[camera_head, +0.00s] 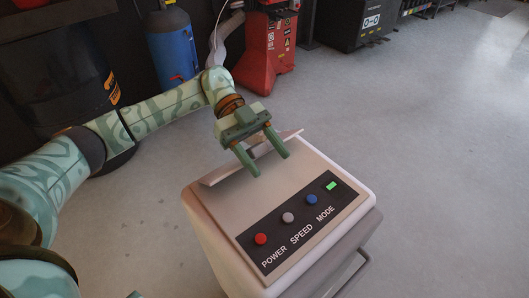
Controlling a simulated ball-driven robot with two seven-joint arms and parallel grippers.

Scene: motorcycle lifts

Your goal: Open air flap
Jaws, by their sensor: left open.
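The air flap (222,174) is a thin pale plate along the back edge of the top of a white machine (216,212). It looks tilted up from the top surface, but its exact angle is hard to tell. My left gripper (270,164) is open and empty, with its two green fingers over the middle of the flap. The fingers hide part of the flap, and I cannot tell whether they touch it.
The machine's front panel (299,224) has red, grey and blue buttons and a lit green indicator. A handle bar (352,276) is at its lower right. Behind stand a black drum (50,85), a blue cylinder (172,45) and a red machine (266,50). The floor at right is clear.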

